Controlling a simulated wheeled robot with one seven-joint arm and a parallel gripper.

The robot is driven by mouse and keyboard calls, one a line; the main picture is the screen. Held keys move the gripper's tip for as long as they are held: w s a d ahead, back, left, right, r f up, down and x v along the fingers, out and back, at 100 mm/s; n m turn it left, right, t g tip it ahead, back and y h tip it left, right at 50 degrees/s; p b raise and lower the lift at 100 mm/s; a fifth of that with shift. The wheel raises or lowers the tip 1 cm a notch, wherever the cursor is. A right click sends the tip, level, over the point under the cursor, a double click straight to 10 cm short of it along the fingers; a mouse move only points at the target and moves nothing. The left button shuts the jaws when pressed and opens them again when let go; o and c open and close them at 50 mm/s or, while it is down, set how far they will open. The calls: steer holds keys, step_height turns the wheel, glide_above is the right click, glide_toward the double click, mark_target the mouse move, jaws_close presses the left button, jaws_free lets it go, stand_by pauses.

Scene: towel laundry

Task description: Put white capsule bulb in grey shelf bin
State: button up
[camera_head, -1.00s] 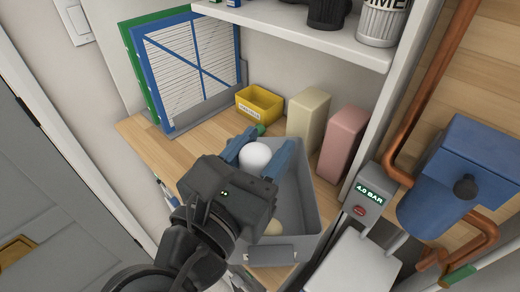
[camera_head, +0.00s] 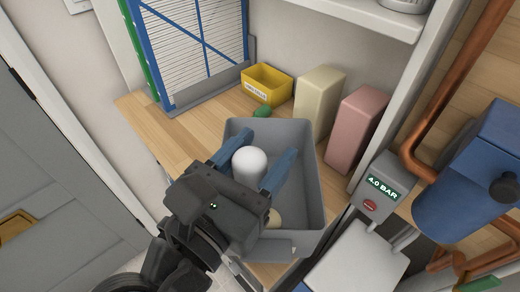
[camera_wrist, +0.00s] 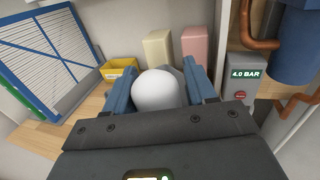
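The white capsule bulb (camera_head: 249,163) is between the two blue fingers of my gripper (camera_head: 260,165), with its rounded end up. In the wrist view the bulb (camera_wrist: 158,90) fills the gap, with a finger against each side. In the head view the bulb overlaps the rear left part of the grey shelf bin (camera_head: 312,190). Its exact height over the bin floor is hard to tell. My gripper body hides the bin's front left part. A tan rounded object (camera_head: 274,218) shows inside the bin, partly hidden.
A yellow labelled bin (camera_head: 267,84), a small green object (camera_head: 262,111), a cream box (camera_head: 318,104) and a pink box (camera_head: 356,128) stand behind the bin. A blue-framed filter (camera_head: 198,45) is at back left. A gauge box (camera_head: 375,188) and copper pipes (camera_head: 440,115) are at right.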

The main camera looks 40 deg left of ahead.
steer(key=shift+o, duration=1.4)
